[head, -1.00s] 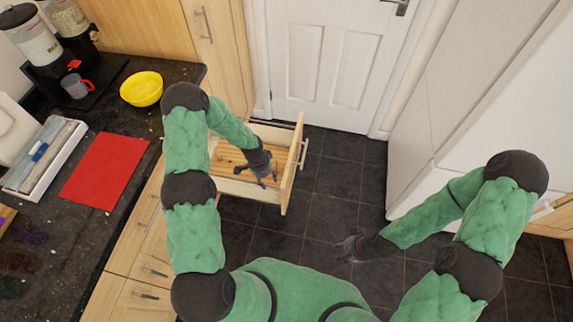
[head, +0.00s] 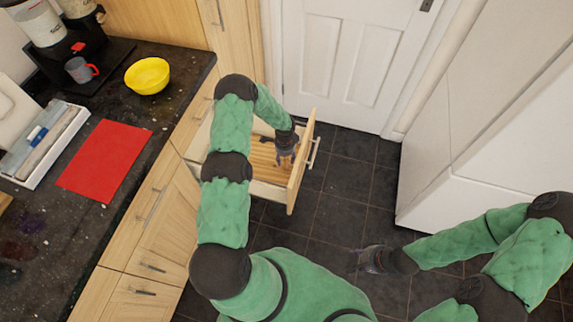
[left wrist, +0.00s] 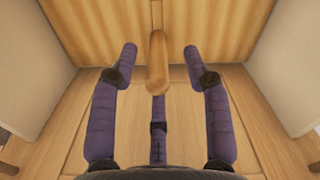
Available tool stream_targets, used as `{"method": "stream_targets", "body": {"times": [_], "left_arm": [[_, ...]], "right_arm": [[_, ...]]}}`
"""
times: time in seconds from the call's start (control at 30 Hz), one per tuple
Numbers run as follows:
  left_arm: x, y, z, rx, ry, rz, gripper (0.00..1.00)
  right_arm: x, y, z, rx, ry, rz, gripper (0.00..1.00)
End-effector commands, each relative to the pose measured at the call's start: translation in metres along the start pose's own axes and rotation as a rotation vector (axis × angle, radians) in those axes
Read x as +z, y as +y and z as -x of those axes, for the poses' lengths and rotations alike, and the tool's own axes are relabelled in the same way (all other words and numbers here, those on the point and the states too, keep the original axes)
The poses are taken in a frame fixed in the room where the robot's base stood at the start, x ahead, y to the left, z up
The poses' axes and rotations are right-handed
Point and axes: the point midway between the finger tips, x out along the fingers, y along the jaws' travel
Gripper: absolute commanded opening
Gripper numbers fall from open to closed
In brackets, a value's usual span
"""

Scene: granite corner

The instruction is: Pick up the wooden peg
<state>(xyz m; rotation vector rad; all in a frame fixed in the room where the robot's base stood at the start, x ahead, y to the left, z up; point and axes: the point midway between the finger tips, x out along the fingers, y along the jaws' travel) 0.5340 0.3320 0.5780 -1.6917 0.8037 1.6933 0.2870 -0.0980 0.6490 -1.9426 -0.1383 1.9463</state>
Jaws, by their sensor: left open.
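The wooden peg (left wrist: 158,65) is a light brown rounded stick in the left wrist view. It lies between the spread purple fingers of my left gripper (left wrist: 160,52), with a visible gap on each side. In the head view my left gripper (head: 285,158) points down into the open drawer (head: 270,190), near its front panel. The peg cannot be made out in the head view. My right gripper (head: 371,260) hangs over the dark floor, away from the drawer; its finger opening is too small to judge.
The drawer's front panel (head: 302,165) and side walls stand close around my left gripper. The tiled floor (head: 340,200) is clear.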

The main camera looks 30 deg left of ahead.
Motion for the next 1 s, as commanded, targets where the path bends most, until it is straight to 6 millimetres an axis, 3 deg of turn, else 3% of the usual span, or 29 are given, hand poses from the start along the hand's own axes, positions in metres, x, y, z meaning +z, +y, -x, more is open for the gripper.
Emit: {"method": "stream_targets", "body": {"times": [0.4, 0.73, 0.9, 1.0], "left_arm": [[-0.004, 0.004, -0.049, 0.001, 0.000, 0.001, 0.48], [-0.004, 0.004, -0.052, 0.000, 0.001, 0.001, 0.48], [-0.004, 0.004, -0.052, 0.000, 0.001, 0.000, 0.00], [-0.004, 0.004, -0.052, 0.000, 0.001, 0.000, 0.00]], "right_arm": [[-0.001, 0.007, -0.019, 0.000, 0.000, 0.000, 0.40], [-0.001, 0.007, -0.019, 0.000, 0.000, 0.000, 0.40], [-0.001, 0.007, -0.019, 0.000, 0.000, 0.000, 0.40], [-0.001, 0.007, -0.019, 0.000, 0.000, 0.000, 0.40]]}}
